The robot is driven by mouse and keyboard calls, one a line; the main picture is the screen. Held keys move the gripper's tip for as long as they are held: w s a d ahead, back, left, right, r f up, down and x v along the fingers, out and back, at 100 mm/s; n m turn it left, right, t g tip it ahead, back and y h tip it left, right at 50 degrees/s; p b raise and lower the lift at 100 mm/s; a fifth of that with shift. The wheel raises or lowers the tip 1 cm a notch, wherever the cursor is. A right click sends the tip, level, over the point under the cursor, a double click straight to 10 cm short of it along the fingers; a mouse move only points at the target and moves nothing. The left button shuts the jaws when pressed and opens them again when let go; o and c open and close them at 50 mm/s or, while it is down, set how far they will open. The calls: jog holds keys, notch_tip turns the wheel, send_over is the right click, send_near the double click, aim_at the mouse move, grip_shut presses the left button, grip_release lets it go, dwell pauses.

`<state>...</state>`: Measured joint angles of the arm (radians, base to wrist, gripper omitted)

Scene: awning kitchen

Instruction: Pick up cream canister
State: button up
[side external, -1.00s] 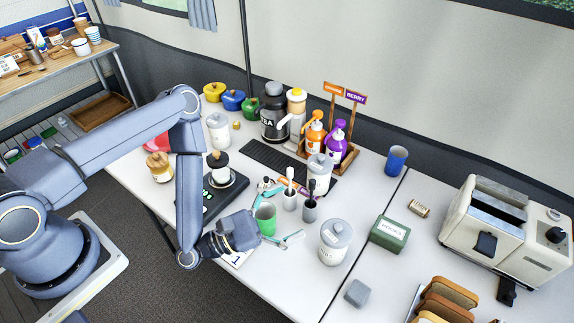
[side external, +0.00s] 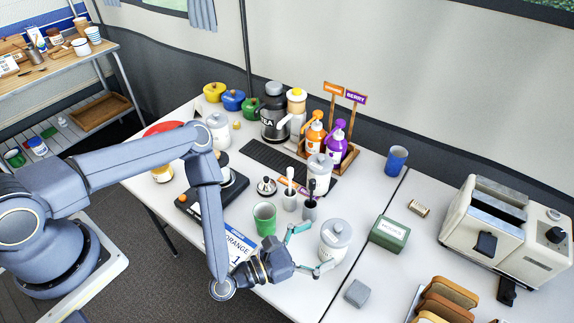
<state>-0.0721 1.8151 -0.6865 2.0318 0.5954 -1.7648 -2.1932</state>
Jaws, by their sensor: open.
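A white canister with a grey lid (side external: 336,238) stands upright near the front edge of the table. Its label is too small to read, so I cannot confirm that it is the cream one. My gripper (side external: 319,247) is open, its teal-tipped fingers spread on the canister's left side. One fingertip is at its upper left and the other by its lower left. I cannot tell whether either touches it. Similar pale canisters stand by the pump bottles (side external: 320,174) and at the back left (side external: 219,128).
A green cup (side external: 264,219) and two small grey holders with utensils (side external: 290,200) stand left of the canister. A green box (side external: 390,234) is to its right, and a grey block (side external: 357,293) lies in front. A blue cup (side external: 396,160) is farther back.

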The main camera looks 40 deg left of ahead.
aim_at(338, 234)
jog(key=x, duration=0.5)
jog(key=shift+w+f, duration=0.15)
jog(key=shift+w, duration=0.2)
jog(key=shift+c, duration=0.4)
jog(key=c, duration=1.3)
